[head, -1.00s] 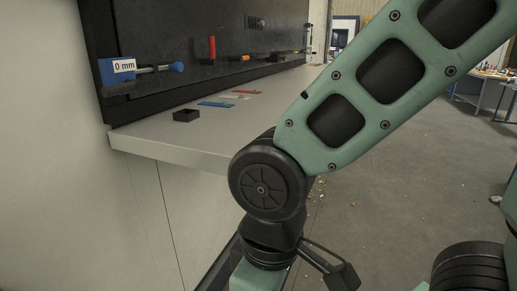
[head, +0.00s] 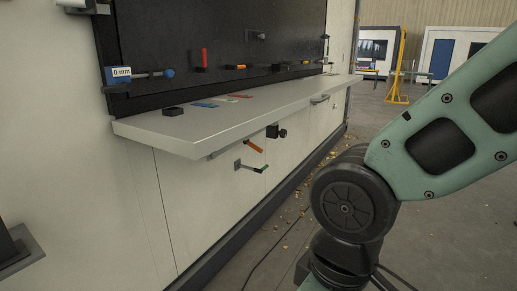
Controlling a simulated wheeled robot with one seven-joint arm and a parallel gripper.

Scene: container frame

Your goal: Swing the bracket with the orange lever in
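An orange lever (head: 254,146) shows small below the front edge of the grey fold-out shelf (head: 225,124), beside a black knob-like part (head: 272,131). Just below it a thin grey bracket or arm with a dark green end (head: 262,169) sticks out from the wall. Which bracket the orange lever belongs to is too small to tell. Another orange-handled piece (head: 236,67) sits at the foot of the dark panel above the shelf. My gripper is out of the picture; only my green and black arm links show at the right, apart from the levers.
The shelf holds a small black tray (head: 173,112) and several flat coloured pieces. A blue "0 mm" block (head: 119,74) is on the panel's left side. The floor at right is mostly open, with yellow crumbs along the wall base. A yellow stand (head: 397,70) is far off.

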